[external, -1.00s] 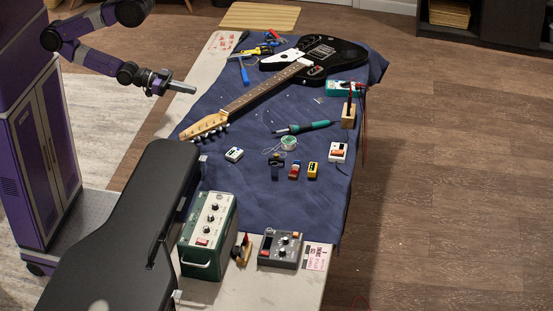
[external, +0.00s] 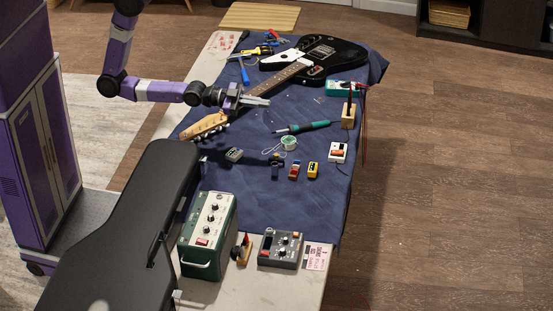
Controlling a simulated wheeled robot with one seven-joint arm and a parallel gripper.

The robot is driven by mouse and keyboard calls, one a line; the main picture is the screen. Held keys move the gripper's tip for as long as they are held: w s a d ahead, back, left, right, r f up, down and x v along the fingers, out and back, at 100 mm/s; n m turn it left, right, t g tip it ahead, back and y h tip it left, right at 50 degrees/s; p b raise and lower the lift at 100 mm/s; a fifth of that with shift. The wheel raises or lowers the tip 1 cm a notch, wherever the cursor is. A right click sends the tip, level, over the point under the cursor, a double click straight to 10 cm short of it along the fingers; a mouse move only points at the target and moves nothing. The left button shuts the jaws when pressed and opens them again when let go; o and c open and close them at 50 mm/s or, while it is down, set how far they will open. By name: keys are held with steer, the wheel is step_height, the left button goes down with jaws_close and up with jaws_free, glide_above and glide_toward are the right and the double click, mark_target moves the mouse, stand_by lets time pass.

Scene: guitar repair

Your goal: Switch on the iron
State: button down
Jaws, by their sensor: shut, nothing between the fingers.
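A soldering iron (external: 308,127) with a teal handle lies on the blue cloth, its tip pointing left. A small white box (external: 338,151) with an orange-red rocker sits near the cloth's right edge, just below the iron's handle end; a thin dark cable runs from it. I cannot tell which way the rocker is set. My gripper (external: 262,101) is shut and empty.
An electric guitar (external: 318,56) lies across the cloth (external: 250,190). A wooden stand (external: 348,118), a solder spool (external: 289,143) and small pedals (external: 294,170) lie around the iron. A green amplifier (external: 209,236), a grey box (external: 280,248) and a black guitar case (external: 120,235) are nearer.

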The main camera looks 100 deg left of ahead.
steer(key=w+r+m+g+p, duration=0.3)
steer(key=w+m, duration=0.8)
steer(key=w, duration=1.4)
step_height(320, 180, down, 9)
steer(key=a+m+g+y, duration=0.2)
steer(key=m+g, duration=0.2)
steer(key=m, duration=0.4)
steer(key=shift+a, duration=0.25)
steer(key=shift+w+b, duration=0.1)
steer(key=shift+b, duration=0.2)
steer(key=b, duration=0.8)
glide_above(336, 152)
step_height(336, 152, down, 8)
steer(key=shift+r, duration=0.15)
steer(key=shift+f, duration=0.4)
steer(key=shift+f, duration=0.15)
